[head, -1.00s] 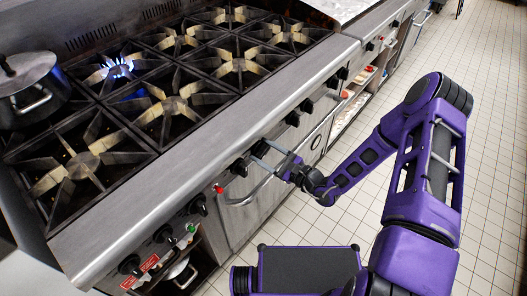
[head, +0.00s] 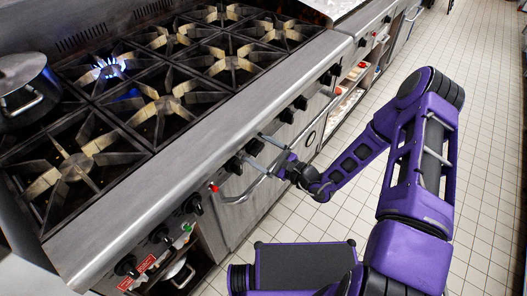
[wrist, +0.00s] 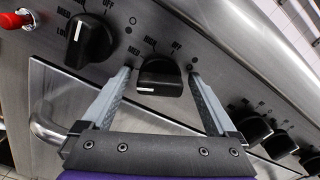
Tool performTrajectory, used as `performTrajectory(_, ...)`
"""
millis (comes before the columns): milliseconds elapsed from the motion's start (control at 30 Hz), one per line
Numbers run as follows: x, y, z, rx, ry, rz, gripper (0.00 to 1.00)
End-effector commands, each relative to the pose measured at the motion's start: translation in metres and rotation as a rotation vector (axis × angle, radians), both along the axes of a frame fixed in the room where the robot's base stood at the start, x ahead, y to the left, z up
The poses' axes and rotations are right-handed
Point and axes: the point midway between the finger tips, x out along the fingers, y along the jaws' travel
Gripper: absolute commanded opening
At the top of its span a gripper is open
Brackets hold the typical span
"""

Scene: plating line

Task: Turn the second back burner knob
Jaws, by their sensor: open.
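A row of black burner knobs runs along the front panel of the steel range. In the wrist view, one black knob (wrist: 160,78) sits between the open fingers of my gripper (wrist: 159,74), with a finger on each side. Its white mark is at the lower left, and the labels HIGH and OFF show above it. Whether the fingers touch it cannot be told. In the head view, my gripper (head: 256,149) is at the panel around this knob, which is partly hidden. A neighbouring knob (wrist: 90,40) is to the left, its pointer turned upward. Which knob serves which burner is not legible.
The stove top (head: 150,190) has several burner grates, with a blue flame (head: 110,69) at the back left. A pot (head: 22,92) stands at the left. An oven handle (wrist: 45,125) runs below the knobs. A red button (wrist: 15,20) is at the left. Open tiled floor lies right.

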Motion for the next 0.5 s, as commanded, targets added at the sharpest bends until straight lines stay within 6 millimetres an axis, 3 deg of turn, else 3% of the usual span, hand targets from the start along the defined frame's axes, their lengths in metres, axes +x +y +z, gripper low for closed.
performTrajectory(167,-0.009,-0.014,0.000,-0.001,0.002,-0.003,0.94)
performTrajectory(500,-0.058,-0.077,0.000,-0.001,0.002,-0.005,0.94)
